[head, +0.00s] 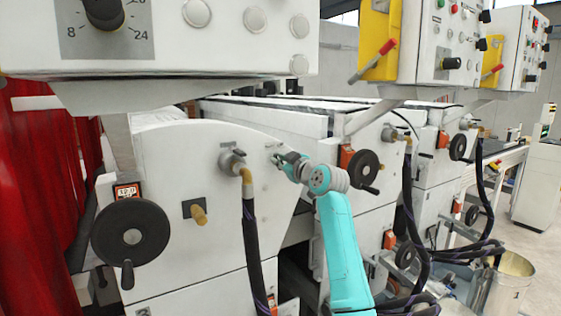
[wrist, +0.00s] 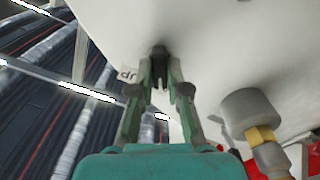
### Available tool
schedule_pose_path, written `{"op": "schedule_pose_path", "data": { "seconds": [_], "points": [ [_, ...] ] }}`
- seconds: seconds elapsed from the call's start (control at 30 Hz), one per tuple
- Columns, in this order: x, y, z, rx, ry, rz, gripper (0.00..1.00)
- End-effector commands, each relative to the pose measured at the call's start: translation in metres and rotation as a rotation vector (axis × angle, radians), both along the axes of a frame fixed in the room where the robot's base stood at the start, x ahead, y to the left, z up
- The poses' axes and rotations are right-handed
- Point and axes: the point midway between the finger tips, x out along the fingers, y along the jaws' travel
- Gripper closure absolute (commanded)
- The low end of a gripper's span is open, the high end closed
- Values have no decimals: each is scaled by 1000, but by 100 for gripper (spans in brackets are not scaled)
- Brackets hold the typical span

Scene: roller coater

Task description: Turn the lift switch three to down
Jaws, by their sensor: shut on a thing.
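My gripper (head: 281,158) is at the upper right of the nearest white machine's side panel (head: 185,165). In the wrist view, the fingers of my gripper (wrist: 160,76) are closed around a small dark switch (wrist: 158,51) on the white panel. A small white label with dark letters (wrist: 127,75) is beside the switch, left of the fingers. In the head view my gripper mostly hides the switch. I cannot read a number on it or tell its exact setting.
A grey fitting with a brass elbow (head: 233,163) and black hose is left of my gripper; the fitting (wrist: 250,108) also shows in the wrist view. A black handwheel (head: 130,238) is at lower left. A control box (head: 170,40) overhangs above.

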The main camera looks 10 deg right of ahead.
Motion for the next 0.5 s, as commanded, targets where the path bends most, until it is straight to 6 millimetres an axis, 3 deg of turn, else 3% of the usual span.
{"op": "schedule_pose_path", "data": {
  "seconds": [0.47, 0.5],
  "points": [
    [0, 0, -1, -14, -3, 0, 100],
    [0, 0, -1, -14, -4, -1, 75]
  ]
}}
